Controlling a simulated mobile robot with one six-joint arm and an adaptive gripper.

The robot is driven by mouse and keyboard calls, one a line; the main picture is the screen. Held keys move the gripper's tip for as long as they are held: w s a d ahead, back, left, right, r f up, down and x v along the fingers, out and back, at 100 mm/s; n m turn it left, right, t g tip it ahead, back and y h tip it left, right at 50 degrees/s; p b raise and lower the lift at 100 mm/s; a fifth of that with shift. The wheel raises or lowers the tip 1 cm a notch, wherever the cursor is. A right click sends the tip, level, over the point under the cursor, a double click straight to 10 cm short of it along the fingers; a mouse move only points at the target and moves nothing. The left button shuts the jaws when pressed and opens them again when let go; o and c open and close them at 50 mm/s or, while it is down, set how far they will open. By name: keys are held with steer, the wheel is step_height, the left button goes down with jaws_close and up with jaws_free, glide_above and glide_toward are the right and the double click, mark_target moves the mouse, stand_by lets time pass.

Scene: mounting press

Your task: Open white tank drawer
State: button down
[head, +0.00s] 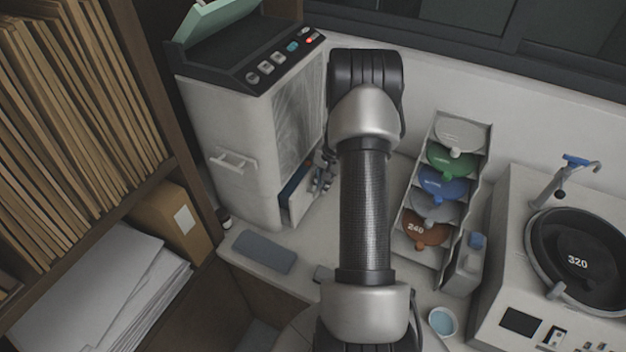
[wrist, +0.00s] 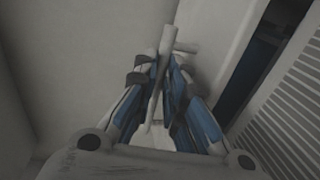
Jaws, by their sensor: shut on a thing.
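The white tank drawer (head: 299,203) is low on the right side of the pale cabinet machine (head: 232,130). It stands partly out, with a blue inside showing at its top. My gripper (head: 324,172) is at the drawer's outer end, partly hidden behind my arm. In the wrist view my gripper (wrist: 164,85) has its blue-and-grey fingers closed around a pale bar handle (wrist: 169,42). A dark blue opening (wrist: 262,55) shows to the right of the handle.
A rack of coloured discs (head: 440,185) stands right of my arm, with a grinder (head: 570,250) beyond it. A grey pad (head: 264,251) lies on the counter in front of the machine. A shelf with folders (head: 75,120) is at the left.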

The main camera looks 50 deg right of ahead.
steer(key=s+d+b, duration=0.2)
steer(key=s, duration=0.7)
steer(key=s+d+b, duration=0.1)
steer(key=s+d, duration=0.2)
steer(key=s, duration=0.6)
steer(key=shift+d+b, duration=0.15)
steer(key=shift+b, duration=0.25)
steer(key=c, duration=1.7)
jaws_free()
steer(key=shift+o, duration=0.2)
step_height(320, 180, up, 12)
steer(key=s, duration=0.2)
steer(key=shift+s+d, duration=0.15)
steer(key=shift+d, duration=0.15)
steer(key=shift+f, duration=0.1)
